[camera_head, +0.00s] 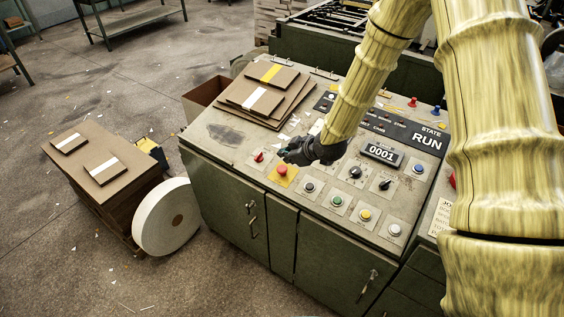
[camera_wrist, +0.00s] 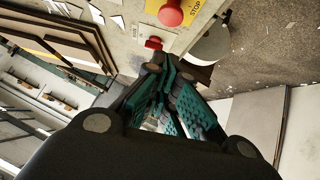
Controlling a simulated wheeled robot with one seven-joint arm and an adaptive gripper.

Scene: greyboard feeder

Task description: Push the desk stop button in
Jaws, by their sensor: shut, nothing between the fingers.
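The stop button (camera_head: 282,170) is a red mushroom button on a yellow plate near the front left of the green desk's top (camera_head: 232,160). In the wrist view the stop button (camera_wrist: 171,13) is at the top edge, beside the lettering STOP on its yellow plate (camera_wrist: 197,8). My gripper (camera_head: 286,153) is shut and empty, just behind the stop button in the head view. In the wrist view its fingertips (camera_wrist: 160,66) point toward a smaller red control (camera_wrist: 153,43), with the stop button beyond it. I cannot tell whether the fingers touch anything.
The smaller red control (camera_head: 259,157) is left of the stop button. Black, green, yellow and white buttons line the desk's front right. Stacked boards (camera_head: 266,92) lie behind left. A white roll (camera_head: 166,217) stands on the floor.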

